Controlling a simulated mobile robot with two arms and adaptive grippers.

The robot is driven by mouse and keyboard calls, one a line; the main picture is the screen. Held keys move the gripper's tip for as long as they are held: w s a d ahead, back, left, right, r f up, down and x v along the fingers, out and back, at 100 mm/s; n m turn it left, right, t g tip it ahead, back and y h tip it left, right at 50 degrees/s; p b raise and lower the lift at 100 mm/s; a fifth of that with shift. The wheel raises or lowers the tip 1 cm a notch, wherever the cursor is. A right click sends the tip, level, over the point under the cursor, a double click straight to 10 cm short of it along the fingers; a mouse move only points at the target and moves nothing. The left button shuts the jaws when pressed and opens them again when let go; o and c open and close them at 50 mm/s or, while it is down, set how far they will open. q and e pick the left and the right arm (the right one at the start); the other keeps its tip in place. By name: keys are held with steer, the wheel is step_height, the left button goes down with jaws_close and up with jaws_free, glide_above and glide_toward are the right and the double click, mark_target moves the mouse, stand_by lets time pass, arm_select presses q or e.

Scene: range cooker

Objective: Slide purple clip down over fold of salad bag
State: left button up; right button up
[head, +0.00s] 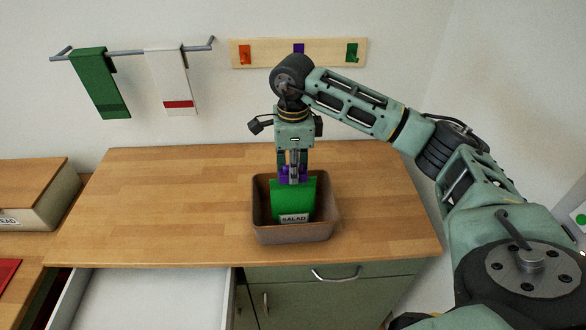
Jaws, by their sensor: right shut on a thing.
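The green salad bag (290,203), with a white SALAD label, stands upright in a brown bin (292,236) on the wooden counter. My right gripper (293,176) points straight down over the bag's top edge and is shut on the purple clip (285,174). My left gripper is not in view.
A wall board (262,60) carries orange, purple and green pieces behind my right arm. A rail (130,52) with two towels hangs at left. A bread box (40,200) stands far left. An open drawer (150,298) juts out below. The counter left of the bin is clear.

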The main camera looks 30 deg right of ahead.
steer(key=shift+f+b, duration=0.7)
steer(key=shift+f, duration=0.05)
stand_by(0.7)
stand_by(0.3)
steer(key=o, duration=0.9)
steer(key=shift+o, duration=0.4)
steer(key=o, duration=0.4)
steer(key=shift+o, duration=0.2)
steer(key=shift+r, duration=0.1)
steer(key=shift+r+p, duration=2.15)
steer(key=shift+r, duration=1.3)
